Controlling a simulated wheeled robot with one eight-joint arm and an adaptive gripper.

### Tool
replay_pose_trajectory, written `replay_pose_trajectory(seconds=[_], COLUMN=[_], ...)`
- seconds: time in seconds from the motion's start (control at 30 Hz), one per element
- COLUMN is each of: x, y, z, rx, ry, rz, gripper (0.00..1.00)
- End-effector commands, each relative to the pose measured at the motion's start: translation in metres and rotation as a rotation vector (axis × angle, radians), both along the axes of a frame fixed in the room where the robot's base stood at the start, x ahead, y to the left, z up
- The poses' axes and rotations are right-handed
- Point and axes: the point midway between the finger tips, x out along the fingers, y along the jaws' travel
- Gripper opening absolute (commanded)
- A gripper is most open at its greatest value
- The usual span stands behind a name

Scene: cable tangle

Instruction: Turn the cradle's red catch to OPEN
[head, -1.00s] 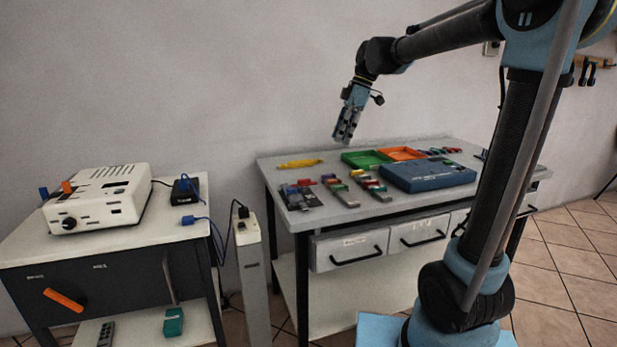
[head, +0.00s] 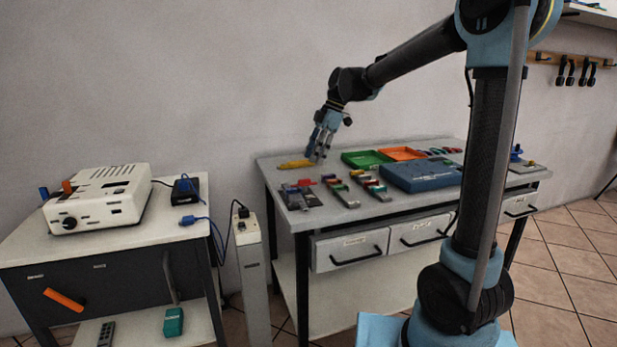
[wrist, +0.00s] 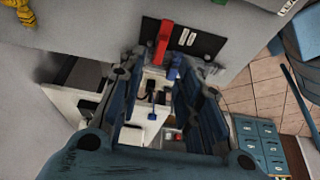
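A dark plate (wrist: 207,44) with white labels, which looks like the cradle, lies on the grey table; the lettering is too small to read. A red bar (wrist: 163,38), which looks like the catch, sits at its edge with a blue piece (wrist: 174,68) close by. In the head view the dark plate (head: 297,199) is at the table's left end, with red (head: 306,182) at its back. My gripper (wrist: 158,80) has its fingers apart and nothing between them. In the head view my gripper (head: 317,159) hangs above the table's back left, clear of the plate.
A yellow tool (head: 298,164) lies behind the plate. Small coloured blocks (head: 337,185), a green tray (head: 366,159), an orange tray (head: 402,153) and a blue case (head: 420,176) lie to the right. A white device (head: 98,197) stands on the left cabinet.

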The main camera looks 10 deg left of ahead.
Motion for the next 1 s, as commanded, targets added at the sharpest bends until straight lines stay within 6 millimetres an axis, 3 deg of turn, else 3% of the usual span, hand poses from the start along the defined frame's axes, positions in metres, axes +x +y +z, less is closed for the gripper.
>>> replay_pose_trajectory(seconds=[0.4,0.6,0.9,1.0], x=[-0.013,-0.015,-0.016,-0.016], y=[0.022,0.026,0.026,0.026], z=[-0.061,-0.073,-0.075,-0.075], rx=[0.0,0.0,0.0,0.0], ry=[-0.001,0.0,0.0,0.0], rz=[0.0,-0.001,-0.001,-0.001], gripper=[0.32,0.32,0.32,0.11])
